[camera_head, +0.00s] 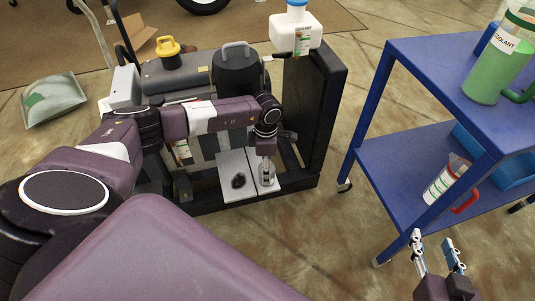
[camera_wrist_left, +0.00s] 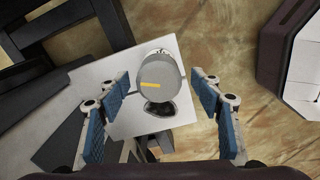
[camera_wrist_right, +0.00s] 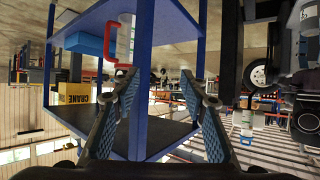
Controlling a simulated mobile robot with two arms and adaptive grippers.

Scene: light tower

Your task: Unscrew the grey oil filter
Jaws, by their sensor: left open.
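The grey oil filter (camera_wrist_left: 155,72) is a rounded grey cylinder with a yellow mark on its end, in the middle of the left wrist view. It stands out in front of a white plate (camera_wrist_left: 95,72). My left gripper (camera_wrist_left: 161,85) is open, its blue-padded fingers on either side of the filter with gaps showing. In the head view the left gripper (camera_head: 267,172) is low over the white plate (camera_head: 228,160) and mostly hides the filter. My right gripper (camera_head: 438,252) is open and empty, in front of the blue cart; its spread fingers also show in the right wrist view (camera_wrist_right: 163,90).
A black frame (camera_head: 318,110) stands close right of the left arm, with a coolant tank (camera_head: 296,33) on top. The blue cart (camera_head: 425,65) holds a green coolant jug (camera_head: 497,65). Floor between is free.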

